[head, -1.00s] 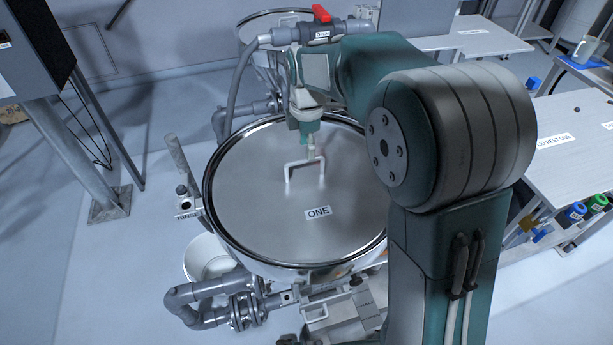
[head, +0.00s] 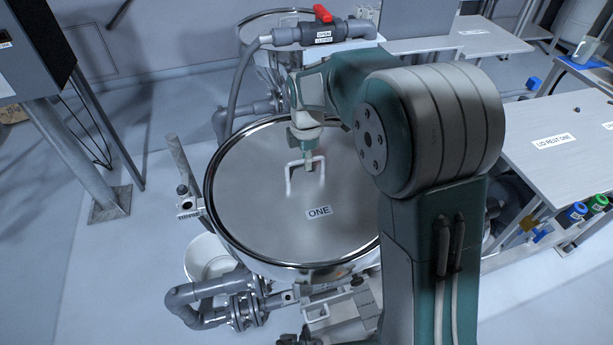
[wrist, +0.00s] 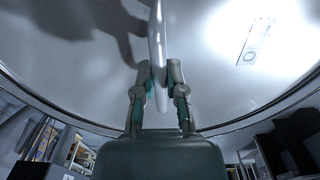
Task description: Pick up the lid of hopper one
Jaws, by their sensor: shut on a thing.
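The lid of hopper one (head: 260,215) is a round, shiny steel disc labelled ONE (head: 319,211), with a white bar handle (head: 290,178). It sits on the hopper in the head view, and I cannot tell whether there is a gap under its rim. My gripper (head: 308,165) is at the handle, coming from above. In the wrist view my gripper (wrist: 159,80) is shut on the white handle (wrist: 155,45), one finger on each side. The lid's underside and the hopper's inside are hidden.
A table marked LID REST ONE (head: 553,142) stands at the right with bare room on top. A red-handled valve (head: 322,14) on a grey pipe lies behind the lid. A white bucket (head: 208,258) and grey pipes (head: 205,298) are at the lower left.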

